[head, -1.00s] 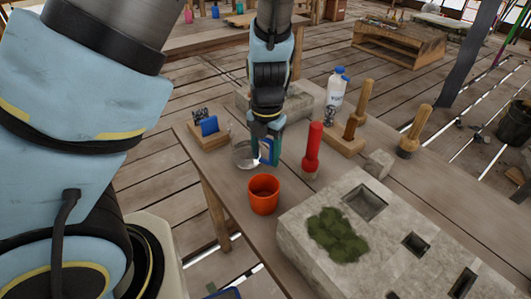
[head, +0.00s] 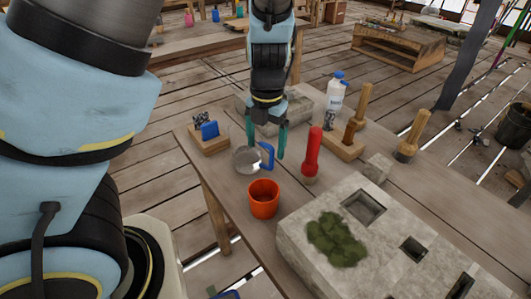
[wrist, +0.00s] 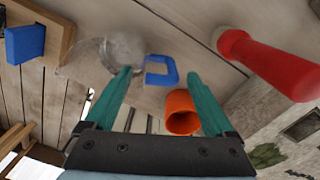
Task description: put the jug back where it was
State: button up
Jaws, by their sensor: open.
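The jug (head: 247,159) is clear with a blue handle (head: 267,155) and stands upright on the wooden table, behind and slightly left of the orange cup (head: 263,199). My gripper (head: 265,154) is open and empty, with its teal fingers pointing down just above and around the jug's handle area. In the wrist view the jug (wrist: 122,48) lies beyond the fingertips, and its blue handle (wrist: 161,71) shows between the two fingers (wrist: 168,75), apart from them. Whether a finger touches the jug in the head view I cannot tell.
A red flashlight-like object (head: 312,152) stands right of the jug. A wooden holder with a blue item (head: 210,130) is at the left edge. A white bottle (head: 335,92), wooden-handled tools (head: 362,103) and a stone block with moss (head: 337,238) occupy the right and front.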

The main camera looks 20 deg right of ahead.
notch_tip(320, 180, up, 7)
jog(key=shift+s+r+p, duration=0.1)
jog(key=shift+p, duration=0.35)
jog(key=shift+w+a, duration=0.25)
jog(key=shift+a, duration=0.05)
jog(key=w+a+r+m, duration=0.1)
jog(key=w+a+m, duration=0.1)
jog(key=a+m, duration=1.1)
jog(key=w+a+r+m+t, duration=0.1)
jog(key=w+a+m, duration=0.2)
jog(key=a+m, duration=1)
jog(key=shift+w+a+r, duration=0.25)
jog(key=shift+w+a, duration=0.05)
jog(key=shift+a, duration=0.65)
